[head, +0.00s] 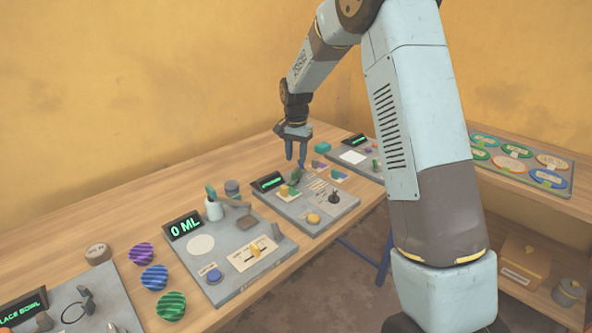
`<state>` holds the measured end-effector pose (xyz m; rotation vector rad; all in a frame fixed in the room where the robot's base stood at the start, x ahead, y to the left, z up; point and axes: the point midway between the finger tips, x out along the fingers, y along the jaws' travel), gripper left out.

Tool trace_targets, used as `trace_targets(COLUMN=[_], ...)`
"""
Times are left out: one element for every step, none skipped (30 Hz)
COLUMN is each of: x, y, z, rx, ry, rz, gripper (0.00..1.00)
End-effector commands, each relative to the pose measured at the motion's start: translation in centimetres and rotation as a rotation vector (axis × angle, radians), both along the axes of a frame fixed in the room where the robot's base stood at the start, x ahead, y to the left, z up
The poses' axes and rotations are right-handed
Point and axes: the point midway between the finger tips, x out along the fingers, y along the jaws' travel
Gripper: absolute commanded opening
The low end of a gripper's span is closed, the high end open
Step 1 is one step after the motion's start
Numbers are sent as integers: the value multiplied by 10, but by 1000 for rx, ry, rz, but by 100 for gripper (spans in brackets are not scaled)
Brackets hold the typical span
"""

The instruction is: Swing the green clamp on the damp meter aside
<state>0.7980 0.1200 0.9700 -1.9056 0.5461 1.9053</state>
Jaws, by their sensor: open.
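A grey panel (318,221) with a small dark display (268,182) stands on the bench at the middle; it looks like the damp meter, but I cannot read the display's text. A small dark green upright piece (296,175), which looks like the clamp, is at the panel's back edge. My gripper (295,162) points down with its two blue fingers apart and empty. Its fingertips are just above or beside the green piece; I cannot tell whether they touch it.
The panel also carries a yellow knob (313,218) and a black knob (334,197). To the left is a panel with a "0 ML" display (185,226). To the right are a teal block (322,147) and another panel (353,157). Striped discs (154,277) lie at the front left.

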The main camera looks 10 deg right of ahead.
Motion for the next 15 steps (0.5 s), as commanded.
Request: trace_targets(x=[-1, -1, -1, -1, -1, -1, -1, -1, 0, 0, 0, 0, -1, -1, -1], y=[0, 0, 0, 0, 0, 0, 0, 0, 0, 0, 0, 0, 0, 0, 0], z=[-11, -16, -22, -26, -31, -36, -40, -43, -47, -49, -52, -54, -56, -57, -58], rx=[0, -1, -1, -1, -1, -1, -1, -1, -1, 0, 0, 0, 0, 0, 0], ry=[5, 4, 3, 3, 3, 3, 3, 3, 2, 1, 1, 1, 1, 2, 1], rz=[0, 0, 0, 0, 0, 1, 1, 1, 1, 1, 1, 1, 1, 1, 1], gripper=[40, 40, 40, 40, 40, 40, 40, 40, 40, 40, 40, 40, 40, 40, 40])
